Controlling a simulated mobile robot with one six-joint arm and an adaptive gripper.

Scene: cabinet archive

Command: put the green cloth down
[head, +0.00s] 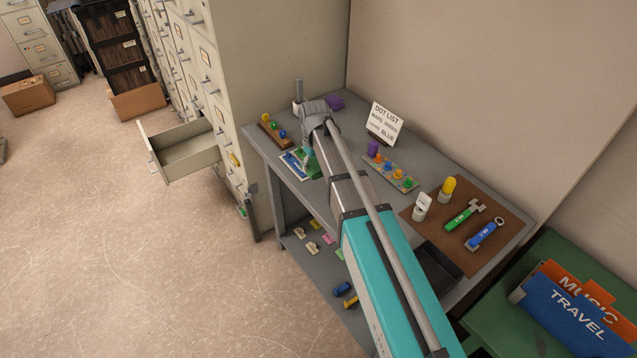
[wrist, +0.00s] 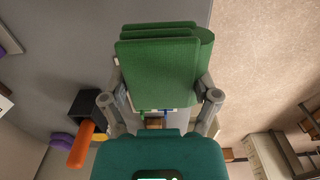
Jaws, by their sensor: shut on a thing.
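The green cloth (wrist: 160,72) is folded in layers and fills the upper middle of the wrist view. My gripper (wrist: 161,98) is shut on it, with one grey finger at each side. In the head view the cloth (head: 313,167) shows as a small green patch at the left side of the grey table (head: 345,103), partly hidden by my arm. I cannot tell whether the cloth touches the tabletop.
A blue-and-white item (head: 293,165) lies beside the cloth. A wooden rack with coloured knobs (head: 274,133), a sign (head: 384,122), a peg board (head: 390,172) and a brown mat (head: 490,242) with tools occupy the table. An open drawer (head: 182,160) juts out left.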

